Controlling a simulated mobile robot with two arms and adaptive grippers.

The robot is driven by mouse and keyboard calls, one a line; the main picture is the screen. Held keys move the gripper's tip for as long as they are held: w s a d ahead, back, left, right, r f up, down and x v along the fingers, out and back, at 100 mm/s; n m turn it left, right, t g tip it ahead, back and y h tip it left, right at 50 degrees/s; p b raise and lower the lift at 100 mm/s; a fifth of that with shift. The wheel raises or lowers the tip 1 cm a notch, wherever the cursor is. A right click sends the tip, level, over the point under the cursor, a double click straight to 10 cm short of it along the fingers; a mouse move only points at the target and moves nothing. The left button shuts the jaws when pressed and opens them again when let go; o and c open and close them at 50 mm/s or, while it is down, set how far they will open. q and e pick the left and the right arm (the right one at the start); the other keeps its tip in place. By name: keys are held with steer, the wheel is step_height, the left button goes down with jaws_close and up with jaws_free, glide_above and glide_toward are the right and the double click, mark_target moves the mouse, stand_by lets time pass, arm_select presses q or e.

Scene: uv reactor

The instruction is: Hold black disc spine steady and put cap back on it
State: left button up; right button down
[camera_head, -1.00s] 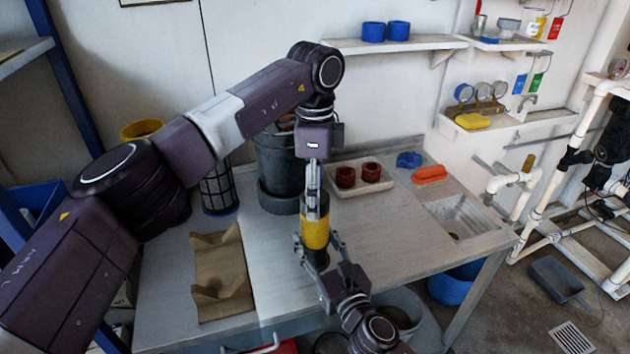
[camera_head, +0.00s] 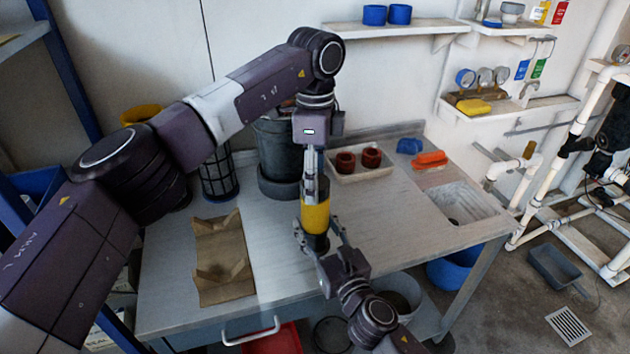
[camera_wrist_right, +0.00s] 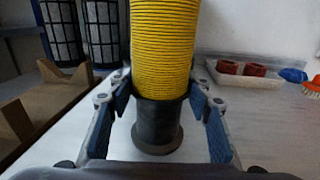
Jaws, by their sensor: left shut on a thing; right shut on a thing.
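The disc spine, with a yellow ribbed stack (camera_head: 315,218) above a black lower part (camera_head: 316,243), stands upright over the table's middle. It also shows in the right wrist view as yellow rings (camera_wrist_right: 164,50) over a black flanged base (camera_wrist_right: 160,125). My right gripper (camera_head: 319,242) is shut around the black lower part, one finger on each side (camera_wrist_right: 160,105). My left gripper (camera_head: 314,178) points straight down and is shut on the dark top piece, apparently the cap (camera_head: 314,188). The fingers hide most of this piece, and I cannot tell whether it is seated.
A grey bucket (camera_head: 277,150) and a mesh cylinder (camera_head: 218,178) stand behind. A white tray (camera_head: 387,174) holds red-brown cups. An orange brush (camera_head: 430,159) and a sink (camera_head: 480,203) are at right.

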arm_select(q)
steer(key=m, duration=0.6)
steer(key=shift+m, duration=0.4)
steer(key=m, duration=0.4)
steer(key=shift+m, duration=0.4)
steer(key=m, duration=1.4)
steer(key=shift+m, duration=0.4)
steer(key=m, duration=0.5)
steer(key=shift+f, duration=0.1)
steer(key=m, duration=0.4)
steer(key=shift+m, duration=0.4)
steer(key=m, duration=0.6)
steer(key=o, duration=1.3)
